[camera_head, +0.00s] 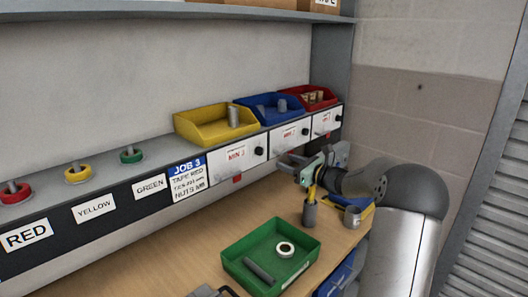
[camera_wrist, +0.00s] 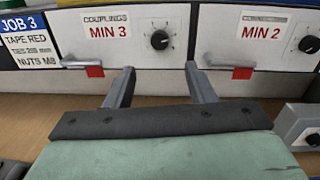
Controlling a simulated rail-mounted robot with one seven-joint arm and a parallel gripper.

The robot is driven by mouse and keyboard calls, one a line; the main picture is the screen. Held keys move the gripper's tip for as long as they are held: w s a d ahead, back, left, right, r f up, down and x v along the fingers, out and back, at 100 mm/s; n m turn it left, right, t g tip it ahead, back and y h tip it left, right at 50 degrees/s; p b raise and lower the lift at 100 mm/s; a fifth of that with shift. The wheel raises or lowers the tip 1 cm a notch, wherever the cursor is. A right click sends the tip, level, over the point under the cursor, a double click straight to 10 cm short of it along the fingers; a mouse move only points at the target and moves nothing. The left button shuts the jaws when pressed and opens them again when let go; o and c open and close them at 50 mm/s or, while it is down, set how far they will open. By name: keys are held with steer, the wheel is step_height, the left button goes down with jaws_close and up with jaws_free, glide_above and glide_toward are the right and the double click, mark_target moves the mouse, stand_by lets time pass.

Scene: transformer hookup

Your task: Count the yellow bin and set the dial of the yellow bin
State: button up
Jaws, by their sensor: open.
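The yellow bin (camera_head: 200,133) stands on the shelf at the left of three bins. One upright grey cylinder (camera_head: 233,117) shows in it; its front wall hides part of the floor. The black dial (camera_head: 258,151) is on the white panel below, beside a "MIN 3" label. In the wrist view this dial (camera_wrist: 160,40) is above the gap between my fingers, beside "COUPLINGS MIN 3"; its exact setting is too small to read. My gripper (camera_head: 289,160) is open and empty in front of the panels. Its fingers (camera_wrist: 160,84) point at the panel, apart from the dial.
Blue (camera_head: 268,108) and red (camera_head: 312,97) bins stand to the right, with their own dials. Red tabs (camera_wrist: 95,71) hang below the panels. A green tray (camera_head: 272,256), a grey cup (camera_head: 309,214) and a grey box (camera_wrist: 301,126) are on the bench.

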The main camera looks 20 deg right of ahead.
mark_target(261, 152)
steer(key=p+x, duration=0.2)
steer(key=x, duration=0.8)
steer(key=shift+w+f, duration=0.1)
steer(key=shift+w, duration=0.05)
steer(key=c, duration=1)
